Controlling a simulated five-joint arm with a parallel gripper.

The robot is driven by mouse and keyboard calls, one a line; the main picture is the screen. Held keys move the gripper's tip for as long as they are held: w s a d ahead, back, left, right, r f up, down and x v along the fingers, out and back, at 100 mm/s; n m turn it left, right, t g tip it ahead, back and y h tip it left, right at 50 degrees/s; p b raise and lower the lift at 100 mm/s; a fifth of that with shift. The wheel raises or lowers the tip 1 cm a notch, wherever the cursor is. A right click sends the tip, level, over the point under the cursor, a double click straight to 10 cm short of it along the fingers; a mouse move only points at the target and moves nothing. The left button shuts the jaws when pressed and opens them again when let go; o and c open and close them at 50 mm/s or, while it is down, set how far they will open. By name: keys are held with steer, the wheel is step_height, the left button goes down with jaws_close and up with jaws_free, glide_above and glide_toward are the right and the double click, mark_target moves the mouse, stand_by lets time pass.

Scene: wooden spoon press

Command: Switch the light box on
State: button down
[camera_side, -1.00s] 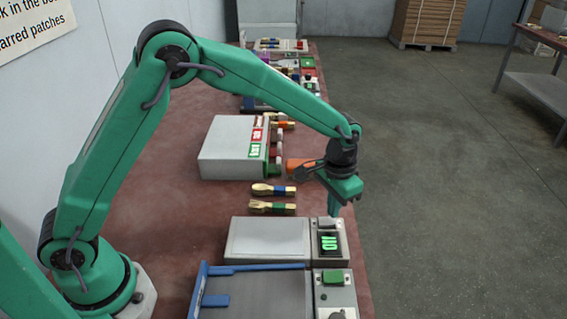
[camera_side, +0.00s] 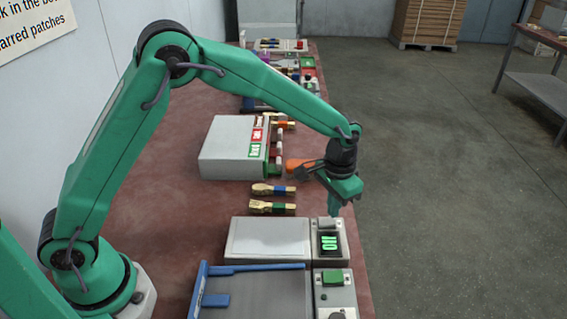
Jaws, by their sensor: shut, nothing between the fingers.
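The light box (camera_side: 268,240) lies flat near the front of the bench, with a pale white panel in a grey frame. At its right end is a grey switch housing with a dark switch (camera_side: 328,243) that bears bright green marks. My gripper (camera_side: 334,212) is shut and empty, pointing down at the far edge of this housing, just behind the switch. Its tips are close to a pale block on the housing; I cannot tell whether they touch it.
A blue-edged tray (camera_side: 255,295) with a green-button control box (camera_side: 334,279) stands in front. Two wooden spoons (camera_side: 272,207) with coloured bands lie behind the light box. A grey box (camera_side: 232,148) stands farther back. The bench's right edge is close to my gripper.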

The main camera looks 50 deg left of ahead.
mark_target(331, 220)
steer(key=shift+f, duration=1)
stand_by(0.8)
steer(key=shift+r, duration=3.55)
steer(key=shift+a+r, duration=0.1)
